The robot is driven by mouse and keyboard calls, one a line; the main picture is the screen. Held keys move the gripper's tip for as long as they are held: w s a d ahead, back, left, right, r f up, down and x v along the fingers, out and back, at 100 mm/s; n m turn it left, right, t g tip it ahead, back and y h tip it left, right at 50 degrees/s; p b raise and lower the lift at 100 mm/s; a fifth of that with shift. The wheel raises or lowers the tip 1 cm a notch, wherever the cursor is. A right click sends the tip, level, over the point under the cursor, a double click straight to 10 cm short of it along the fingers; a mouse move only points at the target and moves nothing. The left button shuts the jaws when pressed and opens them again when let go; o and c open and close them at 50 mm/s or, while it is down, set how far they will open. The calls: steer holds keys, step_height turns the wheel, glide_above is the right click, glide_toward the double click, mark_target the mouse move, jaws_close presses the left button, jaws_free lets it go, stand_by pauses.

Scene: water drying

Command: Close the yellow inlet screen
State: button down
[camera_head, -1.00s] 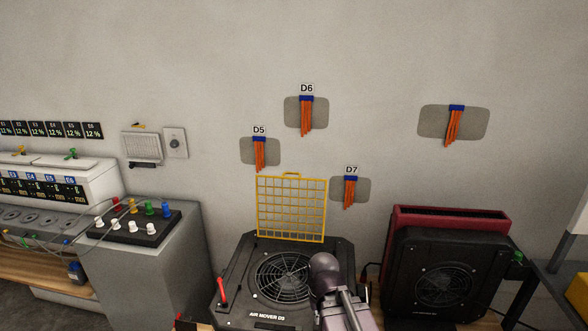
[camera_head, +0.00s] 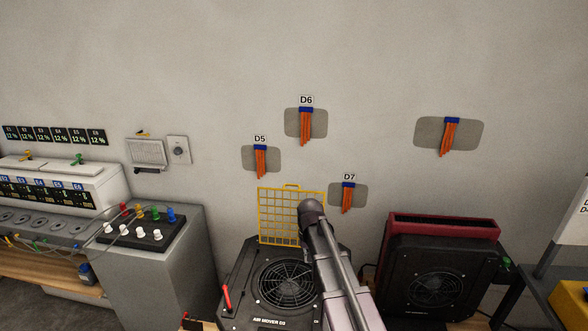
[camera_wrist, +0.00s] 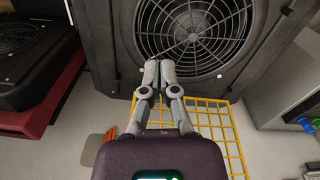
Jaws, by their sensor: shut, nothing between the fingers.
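The yellow inlet screen (camera_head: 280,215) is a wire grid standing upright, raised at the back edge of the black air mover (camera_head: 240,290). The air mover's round fan grille (camera_head: 285,283) is uncovered. In the head view my arm crosses the screen's right part and hides my fingertips. In the wrist view my gripper (camera_wrist: 160,65) is shut and empty, its fingertips over the fan grille's near edge. The screen (camera_wrist: 238,150) shows there behind and to the right of my fingers; I cannot tell whether they touch.
A red lever (camera_head: 226,297) stands on the air mover's left side. A second black fan unit with a red housing (camera_head: 440,224) stands to the right. A grey cabinet with coloured knobs (camera_head: 165,260) is on the left. Orange strips hang on the wall behind.

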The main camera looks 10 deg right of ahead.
steer(key=w+r+p, duration=0.6)
steer(key=w+r, duration=0.1)
steer(key=w, duration=0.3)
steer(key=w+d+r+m+p, duration=0.1)
steer(key=w+r+p, duration=0.6)
steer(key=w, duration=0.4)
steer(key=w+r+m+p, duration=0.1)
steer(key=w+r+p, duration=0.5)
steer(key=w, duration=0.4)
steer(key=shift+w+d+r, duration=0.15)
steer(key=shift+w+r, duration=0.2)
steer(key=shift+r, duration=0.15)
steer(key=shift+f, duration=0.2)
step_height(320, 180, down, 10)
steer(key=b, duration=1)
steer(key=s, duration=0.1)
steer(key=s+r+p, duration=0.1)
steer(key=s+a, duration=0.1)
steer(key=shift+s+r+p, duration=0.2)
steer(key=shift+r+p, duration=0.15)
